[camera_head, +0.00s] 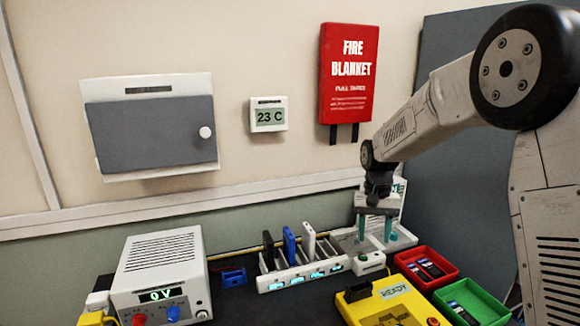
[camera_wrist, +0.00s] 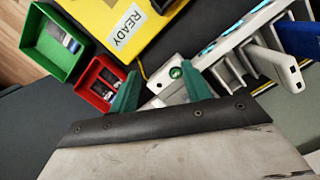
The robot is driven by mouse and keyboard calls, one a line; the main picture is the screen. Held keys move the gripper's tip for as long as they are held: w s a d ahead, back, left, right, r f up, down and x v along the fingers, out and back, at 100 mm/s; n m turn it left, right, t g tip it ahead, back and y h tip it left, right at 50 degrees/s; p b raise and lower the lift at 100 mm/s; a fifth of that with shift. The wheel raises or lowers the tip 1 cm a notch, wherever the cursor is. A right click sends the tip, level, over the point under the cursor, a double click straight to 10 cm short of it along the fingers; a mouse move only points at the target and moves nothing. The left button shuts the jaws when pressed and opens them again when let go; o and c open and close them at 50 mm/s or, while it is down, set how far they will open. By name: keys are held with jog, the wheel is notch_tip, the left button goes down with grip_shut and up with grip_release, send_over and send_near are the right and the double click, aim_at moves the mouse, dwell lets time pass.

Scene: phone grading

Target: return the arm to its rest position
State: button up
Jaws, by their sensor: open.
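My gripper (camera_head: 376,228) hangs from my arm at the right of the head view, its two green fingers pointing down and apart. It is open, with nothing seen between the fingers. It is near a grey-white stand with a plate at the back of the bench, to the right of the white charging rack (camera_head: 310,268). In the wrist view the green fingertips (camera_wrist: 160,95) show on either side of a small white box with a green button (camera_wrist: 176,73).
A yellow tester (camera_head: 395,300) reading READY stands in front. A red bin (camera_head: 428,270) and a green bin (camera_head: 470,300) hold phones at right. A power supply (camera_head: 160,265) stands at left. A fire blanket (camera_head: 349,72) hangs on the wall behind my arm.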

jog(key=s+r+n+t, duration=0.1)
jog(key=s+r, duration=0.3)
jog(key=s, duration=0.8)
jog(key=s+d+r+n+t, duration=0.1)
jog(key=s+r, duration=0.3)
jog(key=s, duration=0.9)
jog(key=s+d+r+t, duration=0.1)
jog(key=s+r, duration=0.3)
jog(key=s, duration=0.8)
jog(key=shift+s+d+r+n, duration=0.2)
jog(key=shift+s+d+n, duration=0.05)
jog(key=shift+s+n, duration=0.15)
